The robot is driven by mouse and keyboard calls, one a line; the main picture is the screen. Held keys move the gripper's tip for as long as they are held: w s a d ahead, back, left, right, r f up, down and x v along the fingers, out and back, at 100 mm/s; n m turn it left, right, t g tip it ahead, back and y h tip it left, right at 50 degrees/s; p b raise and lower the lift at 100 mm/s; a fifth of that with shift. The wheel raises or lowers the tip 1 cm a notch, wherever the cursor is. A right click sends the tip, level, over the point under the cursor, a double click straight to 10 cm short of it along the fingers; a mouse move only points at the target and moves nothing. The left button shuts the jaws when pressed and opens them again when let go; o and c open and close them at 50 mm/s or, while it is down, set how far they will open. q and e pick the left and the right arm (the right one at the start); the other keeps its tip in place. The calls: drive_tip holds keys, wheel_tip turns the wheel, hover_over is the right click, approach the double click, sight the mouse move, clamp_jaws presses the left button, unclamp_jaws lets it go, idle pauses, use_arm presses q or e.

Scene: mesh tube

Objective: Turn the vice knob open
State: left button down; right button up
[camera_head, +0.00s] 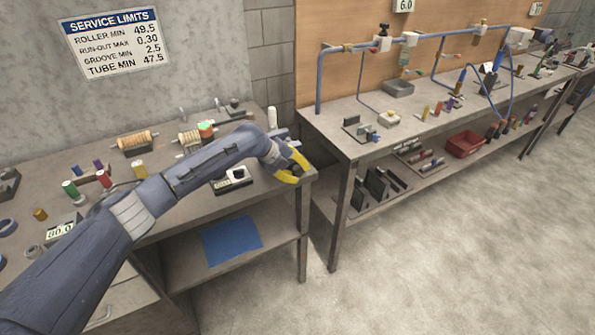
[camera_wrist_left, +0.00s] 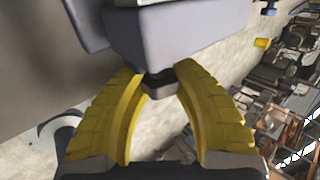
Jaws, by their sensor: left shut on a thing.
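My left gripper (camera_head: 292,165), with yellow fingers, is at the front right corner of the near bench. In the left wrist view, its fingers (camera_wrist_left: 158,80) close from both sides on the vice knob (camera_wrist_left: 160,90), a small dark-grey piece. The knob sits on a short dark stem under the grey-blue vice body (camera_wrist_left: 180,36). In the head view, my arm and fingers hide the knob, and only a bit of the grey-blue vice (camera_head: 279,132) shows behind my wrist. How far the vice jaws stand apart cannot be seen. My right gripper is not in view.
A white cylinder (camera_head: 272,117) stands just behind my wrist. A small gauge (camera_head: 236,176) lies on the near bench (camera_head: 165,200) below my forearm. Copper spools and coloured cylinders stand farther left. A second bench (camera_head: 345,140) with blue piping is to the right, across a gap.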

use_arm(q)
drive_tip(key=shift+s+d+f, duration=0.1)
drive_tip(key=shift+s, duration=0.05)
drive_tip(key=c, duration=1.1)
unclamp_jaws()
drive_tip(key=shift+o, duration=1)
drive_tip(key=v, duration=1.2)
